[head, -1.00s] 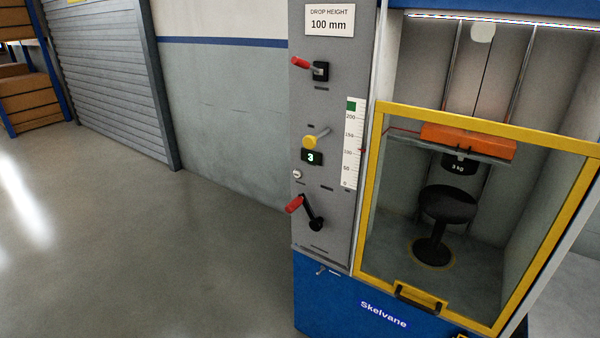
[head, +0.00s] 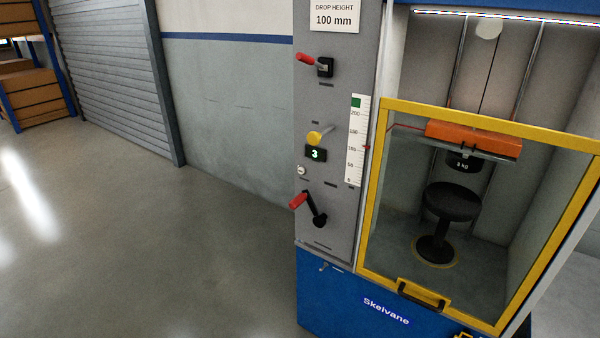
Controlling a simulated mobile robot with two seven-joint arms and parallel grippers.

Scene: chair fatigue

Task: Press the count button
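The test machine's grey control panel (head: 325,225) stands right of centre. A small dark counter display (head: 316,154) on it shows a green 3. Just above the display a yellow knob (head: 315,138) sticks out on a pale shaft. Below the display is a small round white button (head: 301,170); its marking is too small to read. I cannot tell from any label which of these is the count button. Neither of my grippers is in view, and nothing touches the panel.
The panel also carries an upper red-handled lever (head: 307,58), a lower red-handled crank (head: 299,201) and a scale (head: 356,140). A yellow-framed door (head: 368,225) covers the chamber with a black stool (head: 452,202). Floor (head: 180,250) left of the machine is clear.

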